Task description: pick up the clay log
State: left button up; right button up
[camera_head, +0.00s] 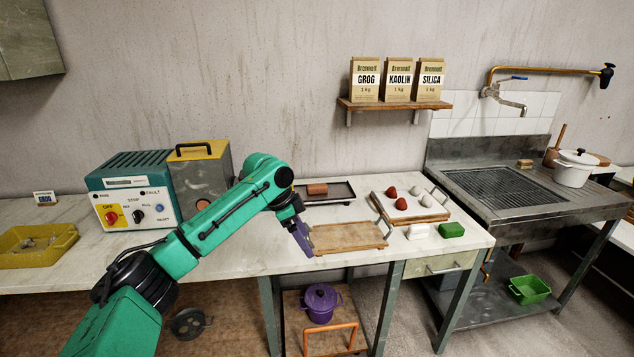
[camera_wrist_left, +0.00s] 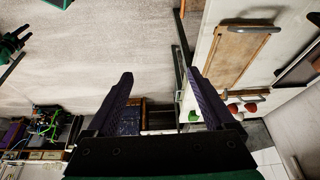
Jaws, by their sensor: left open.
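A short reddish-brown block, which looks like the clay log (camera_head: 317,189), lies on a dark, low tray (camera_head: 341,198) at the back of the counter. My left gripper (camera_head: 303,240) is open and empty, pointing down near the counter's front edge, in front of the log and apart from it. In the left wrist view the two dark fingers (camera_wrist_left: 160,78) are spread with nothing between them. I cannot make out the log in that view. My right gripper is not in view.
An empty wooden board (camera_head: 347,236) with a handle lies right beside my left gripper. Another tray (camera_head: 424,214) holds red and white balls. A green block (camera_head: 451,230) sits at the front right. A control box (camera_head: 134,190) stands at the left.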

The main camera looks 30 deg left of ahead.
aim_at(320, 188)
jog(key=i+j, duration=0.6)
jog(key=i, duration=0.15)
jog(key=i+j, duration=0.65)
jog(key=i, duration=0.05)
